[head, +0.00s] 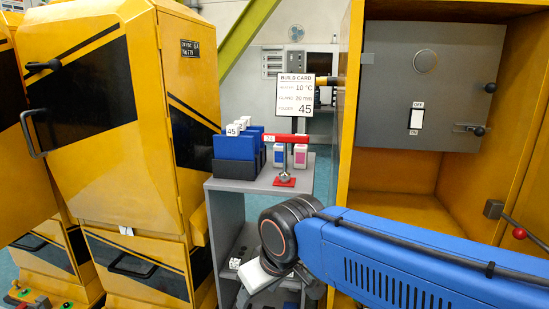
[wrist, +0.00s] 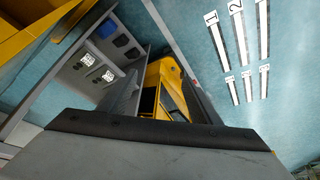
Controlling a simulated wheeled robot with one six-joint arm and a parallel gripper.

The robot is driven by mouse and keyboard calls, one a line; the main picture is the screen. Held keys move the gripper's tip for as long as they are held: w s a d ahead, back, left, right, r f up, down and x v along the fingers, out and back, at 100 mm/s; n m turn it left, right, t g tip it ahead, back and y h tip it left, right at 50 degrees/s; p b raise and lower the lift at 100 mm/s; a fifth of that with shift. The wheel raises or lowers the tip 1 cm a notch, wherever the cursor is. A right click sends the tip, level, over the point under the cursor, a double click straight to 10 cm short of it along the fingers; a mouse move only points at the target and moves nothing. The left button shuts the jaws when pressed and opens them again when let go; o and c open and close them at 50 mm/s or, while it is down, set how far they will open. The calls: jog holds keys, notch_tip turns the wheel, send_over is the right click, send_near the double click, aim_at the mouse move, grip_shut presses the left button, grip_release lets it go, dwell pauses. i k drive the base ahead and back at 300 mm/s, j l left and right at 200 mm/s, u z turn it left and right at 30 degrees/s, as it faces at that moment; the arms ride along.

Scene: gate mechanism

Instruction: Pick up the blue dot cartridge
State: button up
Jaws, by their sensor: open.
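A small white cartridge with a blue face (head: 279,155) stands upright on top of the grey shelf unit in the head view. It looks like the blue dot cartridge, but its marking is too small to read. A similar cartridge with a pink face (head: 300,156) stands just to its right. My gripper (wrist: 158,80) is open in the wrist view, with nothing held between its dark fingers. In the head view my wrist is low in front of the shelf unit, below and apart from the cartridges, and its fingers are not clear. The wrist view does not clearly show the blue-faced cartridge.
A blue card holder (head: 235,152) and a red bar on a post (head: 285,139) stand beside the cartridges. The grey shelf unit (head: 255,186) has small white items (head: 235,263) lower down. Yellow cabinets (head: 90,130) flank it; an open yellow cabinet (head: 400,175) is right.

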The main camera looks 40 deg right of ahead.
aim_at(277, 149)
jog(key=i+j+z, duration=0.2)
jog(key=j+z, duration=0.2)
jog(key=j, duration=0.25)
jog(key=i+j+z, duration=0.2)
jog(key=j, duration=0.15)
jog(key=j+z, duration=0.2)
jog(key=j, duration=0.15)
